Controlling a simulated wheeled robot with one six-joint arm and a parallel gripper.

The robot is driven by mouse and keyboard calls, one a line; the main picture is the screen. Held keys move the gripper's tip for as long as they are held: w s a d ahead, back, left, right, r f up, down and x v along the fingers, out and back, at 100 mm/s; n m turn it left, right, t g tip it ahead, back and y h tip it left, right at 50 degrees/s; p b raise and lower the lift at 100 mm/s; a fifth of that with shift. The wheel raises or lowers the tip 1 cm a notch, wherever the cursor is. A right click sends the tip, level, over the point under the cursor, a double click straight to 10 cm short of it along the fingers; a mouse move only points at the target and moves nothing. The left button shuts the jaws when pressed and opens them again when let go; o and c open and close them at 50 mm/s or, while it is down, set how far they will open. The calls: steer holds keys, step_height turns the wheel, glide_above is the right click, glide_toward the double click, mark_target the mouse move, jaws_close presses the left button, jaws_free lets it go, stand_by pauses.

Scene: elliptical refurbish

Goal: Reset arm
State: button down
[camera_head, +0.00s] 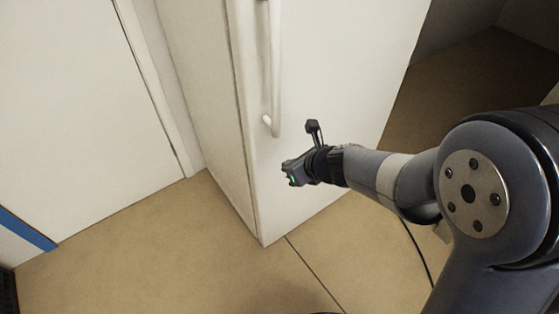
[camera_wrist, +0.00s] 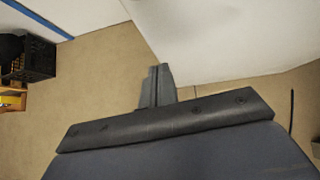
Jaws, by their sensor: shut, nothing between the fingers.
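My gripper (camera_head: 287,172) is shut and empty at the end of my arm, which reaches in from the right in the head view. It is in front of the lower part of a white fridge-like cabinet (camera_head: 330,90), below and to the right of its long vertical handle (camera_head: 275,70). I see no contact with the handle. In the wrist view the closed fingers (camera_wrist: 157,84) point toward the tan floor (camera_wrist: 105,85) and the white cabinet side (camera_wrist: 220,40).
A white door or panel (camera_head: 70,110) stands at the left, with blue tape or trim (camera_head: 27,230) by its foot. A black crate (camera_wrist: 40,60) and a yellow item (camera_wrist: 12,103) are at the left of the wrist view. Floor (camera_head: 150,250) is clear in front.

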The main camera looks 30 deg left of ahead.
steer(key=v, duration=0.3)
steer(key=shift+s+d+r+p, duration=0.1)
steer(key=shift+d+p, duration=0.15)
steer(key=shift+p, duration=0.1)
